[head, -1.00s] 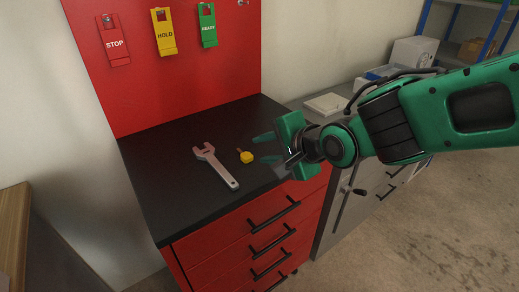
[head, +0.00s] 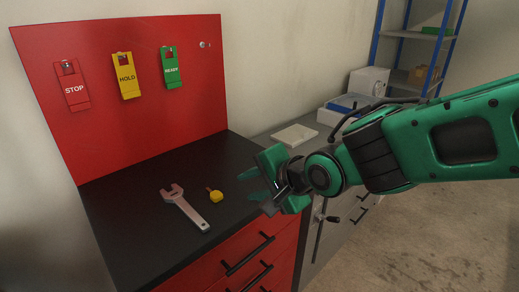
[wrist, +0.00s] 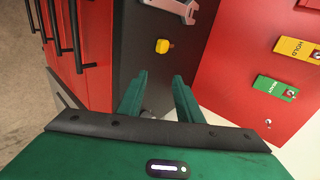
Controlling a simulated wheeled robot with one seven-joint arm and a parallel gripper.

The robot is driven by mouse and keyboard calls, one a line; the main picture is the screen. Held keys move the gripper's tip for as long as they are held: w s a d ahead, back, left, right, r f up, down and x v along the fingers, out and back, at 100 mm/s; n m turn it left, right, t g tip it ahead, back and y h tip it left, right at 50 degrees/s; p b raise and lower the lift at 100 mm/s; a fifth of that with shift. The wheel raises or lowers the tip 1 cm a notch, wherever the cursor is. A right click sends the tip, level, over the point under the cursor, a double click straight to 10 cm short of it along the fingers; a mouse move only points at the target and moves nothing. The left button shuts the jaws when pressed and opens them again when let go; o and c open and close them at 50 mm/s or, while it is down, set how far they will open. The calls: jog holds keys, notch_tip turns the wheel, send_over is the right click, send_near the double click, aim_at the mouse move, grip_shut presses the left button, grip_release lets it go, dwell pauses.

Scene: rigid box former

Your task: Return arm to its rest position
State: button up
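My gripper (head: 262,184) is green, on my green and black arm coming in from the right in the head view. It is over the right part of the black worktop, to the right of a small yellow object. In the wrist view its two fingers (wrist: 158,98) stand apart with nothing between them. The worktop (head: 130,230) lies on top of a red drawer cabinet (head: 245,262).
A grey wrench (head: 184,208) and the yellow object (head: 215,196) lie on the worktop. STOP (head: 72,86), HOLD (head: 127,76) and READY (head: 171,68) tags hang on the red back panel (head: 120,130). A grey cabinet with a pale tray (head: 294,135) stands behind my arm.

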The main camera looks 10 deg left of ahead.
jog(key=d+f+g+h, duration=0.25)
jog(key=d+h, duration=0.45)
jog(key=d, duration=2.5)
jog(key=s+d+f+g, duration=0.1)
jog(key=s+d+g, duration=0.1)
jog(key=s+d, duration=0.6)
jog(key=s+d+f+n+g, duration=0.1)
jog(key=s+d+g, duration=0.1)
jog(key=s+d, duration=0.6)
jog(key=s, duration=0.5)
jog(key=shift+f+n+g, duration=0.15)
jog(key=shift+n+g, duration=0.15)
jog(key=shift+g, duration=0.05)
jog(key=shift+s, duration=0.1)
